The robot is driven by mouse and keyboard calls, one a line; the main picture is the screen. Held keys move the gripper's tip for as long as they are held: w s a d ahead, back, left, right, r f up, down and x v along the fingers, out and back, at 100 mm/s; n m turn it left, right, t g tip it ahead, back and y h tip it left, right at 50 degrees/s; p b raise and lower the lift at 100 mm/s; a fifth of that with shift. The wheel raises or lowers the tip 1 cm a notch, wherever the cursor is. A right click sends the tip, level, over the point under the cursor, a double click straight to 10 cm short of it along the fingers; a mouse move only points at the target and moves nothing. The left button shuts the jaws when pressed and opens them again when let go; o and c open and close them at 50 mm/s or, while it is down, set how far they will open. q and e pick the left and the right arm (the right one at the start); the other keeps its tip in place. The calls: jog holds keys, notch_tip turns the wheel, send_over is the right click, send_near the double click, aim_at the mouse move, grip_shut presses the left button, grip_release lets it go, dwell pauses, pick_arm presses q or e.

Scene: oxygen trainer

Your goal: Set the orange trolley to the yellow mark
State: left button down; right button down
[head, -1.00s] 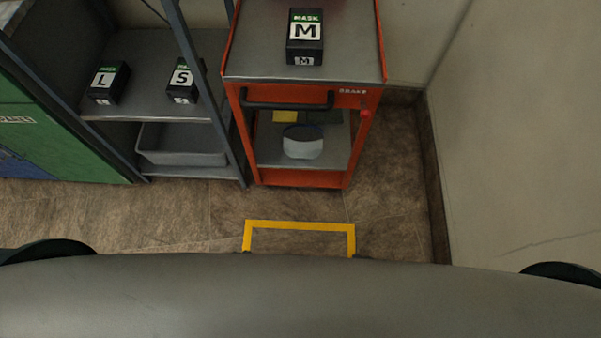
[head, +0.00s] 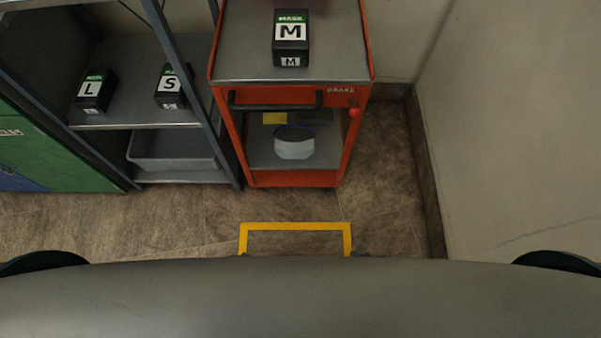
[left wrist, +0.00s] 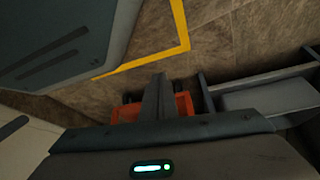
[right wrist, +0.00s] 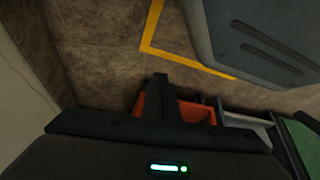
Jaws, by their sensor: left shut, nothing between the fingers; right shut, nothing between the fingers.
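The orange trolley (head: 292,180) stands upright at the back, between a shelf and the right wall. A dark handle bar (head: 275,100) runs across its front, with a red knob (head: 355,112) by the word BRAKE. The yellow mark (head: 295,227) is a floor outline in front of the trolley, apart from it; its near part is hidden by my body. Neither gripper shows in the head view. In their wrist views, my left gripper (left wrist: 158,85) and right gripper (right wrist: 160,85) are shut and empty, with parts of the orange trolley visible behind them.
A black mask box M (head: 291,40) stands on the trolley top, and a pale round item (head: 294,145) sits inside. The grey shelf (head: 150,115) stands close on the trolley's left. The wall (head: 520,120) is at the right. The floor between trolley and mark is clear.

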pick_arm(q)
jog(key=shift+s, duration=0.2)
pick_arm(e)
jog(key=shift+s+d, duration=0.1)
